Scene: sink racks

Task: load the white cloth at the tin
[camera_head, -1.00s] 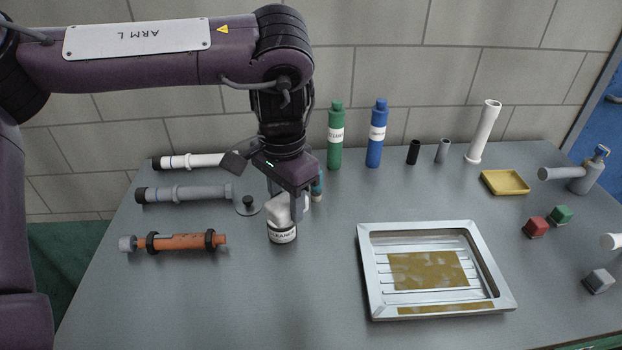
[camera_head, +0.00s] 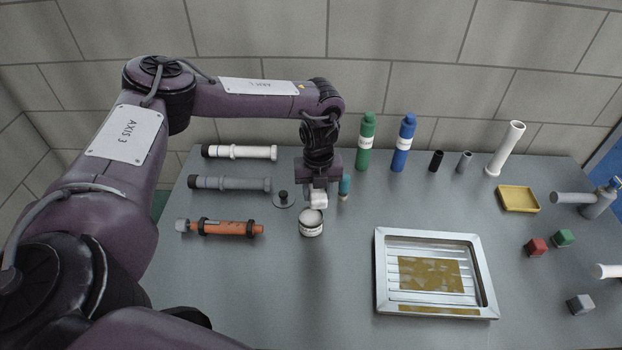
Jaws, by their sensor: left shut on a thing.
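My left gripper (camera_head: 318,190) points down and is shut on the white cloth (camera_head: 318,200), a small pale bundle under the fingers. The tin (camera_head: 311,227) is a short round can with a dark-lettered white label, upright on the table. The cloth is at the far side of the tin's top, just above or at its rim; I cannot tell whether they touch. Part of the tin's top shows in front of the cloth. My right gripper is not in view.
A teal-capped bottle (camera_head: 344,187) stands close right of my gripper, and a dark-knobbed disc (camera_head: 283,199) lies close left. Pipes, including an orange one (camera_head: 225,228), lie at left. A metal tray (camera_head: 379,275) is right of the tin. The front table is clear.

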